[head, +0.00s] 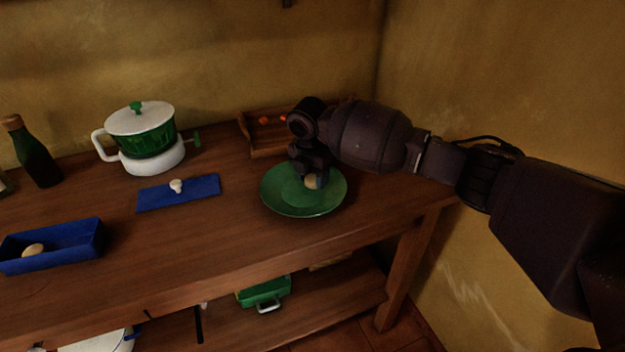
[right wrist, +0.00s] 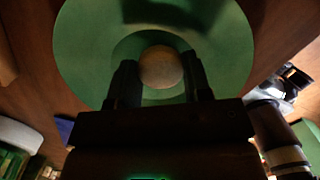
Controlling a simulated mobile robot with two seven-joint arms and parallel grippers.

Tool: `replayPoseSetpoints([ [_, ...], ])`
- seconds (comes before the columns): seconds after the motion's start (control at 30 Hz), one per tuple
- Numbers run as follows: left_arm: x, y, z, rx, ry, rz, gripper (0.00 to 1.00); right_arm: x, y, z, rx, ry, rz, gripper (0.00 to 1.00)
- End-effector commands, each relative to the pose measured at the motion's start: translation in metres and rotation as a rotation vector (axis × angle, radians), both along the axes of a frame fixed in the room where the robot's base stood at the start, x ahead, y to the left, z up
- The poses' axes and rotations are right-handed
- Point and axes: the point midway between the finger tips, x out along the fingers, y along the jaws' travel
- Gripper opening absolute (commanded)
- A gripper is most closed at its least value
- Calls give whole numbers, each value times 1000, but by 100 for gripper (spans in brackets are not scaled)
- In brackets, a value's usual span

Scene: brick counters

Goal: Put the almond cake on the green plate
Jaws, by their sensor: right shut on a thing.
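The green plate (head: 282,200) lies on the wooden counter, right of its middle. My right gripper (head: 309,178) points down over the plate and is shut on a small round tan cake, which I take as the almond cake (head: 311,182). In the right wrist view the cake (right wrist: 160,68) sits between the two fingers (right wrist: 160,85), with the green plate (right wrist: 85,45) spread out behind it. The cake is over the plate's middle; I cannot tell whether its underside touches the plate. My left gripper is not in view.
A wooden tray (head: 262,145) with orange-red bits stands behind the plate. Left of it are a blue cloth (head: 205,189) with a small white item, a green-and-white pot (head: 150,140), a dark bottle (head: 36,160), and a blue tray (head: 60,258) holding a pale oval item (head: 33,250).

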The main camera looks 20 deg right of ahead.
Motion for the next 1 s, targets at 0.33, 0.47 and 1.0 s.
replayPoseSetpoints([
  [0.33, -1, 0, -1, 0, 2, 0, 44, 0, 0, -11, 0, -1, 1, 23],
  [0.47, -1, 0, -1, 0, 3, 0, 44, 0, 0, -14, 0, -1, 1, 23],
  [1.0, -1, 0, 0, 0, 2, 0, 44, 0, 0, -11, 0, -1, 0, 71],
])
